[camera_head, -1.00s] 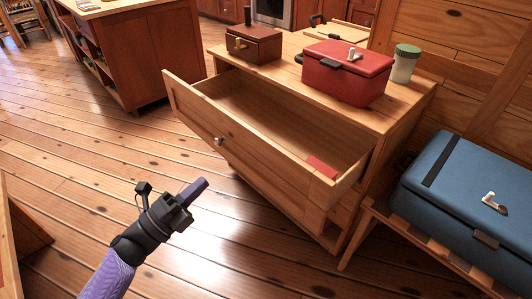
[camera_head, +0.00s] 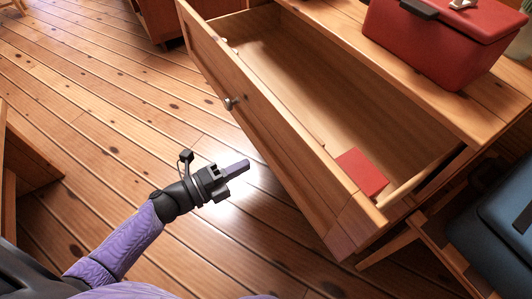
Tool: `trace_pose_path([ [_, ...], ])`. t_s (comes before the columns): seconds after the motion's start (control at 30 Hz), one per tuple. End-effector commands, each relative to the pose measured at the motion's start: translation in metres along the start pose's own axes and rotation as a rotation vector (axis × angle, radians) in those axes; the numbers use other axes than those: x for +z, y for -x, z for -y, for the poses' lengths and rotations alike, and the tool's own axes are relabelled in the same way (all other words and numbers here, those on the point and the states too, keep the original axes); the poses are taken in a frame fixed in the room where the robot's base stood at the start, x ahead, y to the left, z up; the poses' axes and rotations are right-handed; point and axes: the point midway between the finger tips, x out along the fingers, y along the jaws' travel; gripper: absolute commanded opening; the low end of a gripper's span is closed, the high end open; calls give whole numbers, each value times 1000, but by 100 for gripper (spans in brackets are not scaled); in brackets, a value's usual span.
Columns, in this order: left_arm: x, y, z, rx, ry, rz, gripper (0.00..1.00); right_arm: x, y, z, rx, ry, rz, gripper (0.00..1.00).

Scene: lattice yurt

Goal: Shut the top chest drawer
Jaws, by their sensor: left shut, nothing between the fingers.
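The top chest drawer (camera_head: 275,140) is pulled well out from the wooden chest (camera_head: 345,25). Its front panel faces the lower left and has a small round metal knob (camera_head: 231,103). A flat red item (camera_head: 361,172) lies inside, at the drawer's near right end. My left gripper (camera_head: 240,168) is shut and empty. In the picture it is just below and right of the knob, left of the drawer front, with a gap between them. My right gripper is out of view.
A red box (camera_head: 435,45) stands on the chest top. A blue case (camera_head: 500,215) is at the lower right. A wooden furniture edge (camera_head: 25,150) is at the left. The plank floor (camera_head: 110,90) left of the drawer is clear.

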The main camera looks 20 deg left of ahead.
Motion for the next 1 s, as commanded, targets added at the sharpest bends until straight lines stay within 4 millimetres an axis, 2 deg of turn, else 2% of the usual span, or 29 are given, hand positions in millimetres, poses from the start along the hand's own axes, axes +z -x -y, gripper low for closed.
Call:
trace_pose_path([
  [0.1,0,-25,-2,-3,-1,-1,0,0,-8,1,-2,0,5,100],
  [0.33,0,-56,-1,-1,0,1,0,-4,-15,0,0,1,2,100],
  [1.0,0,-70,-1,0,1,1,0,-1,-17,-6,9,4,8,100],
])
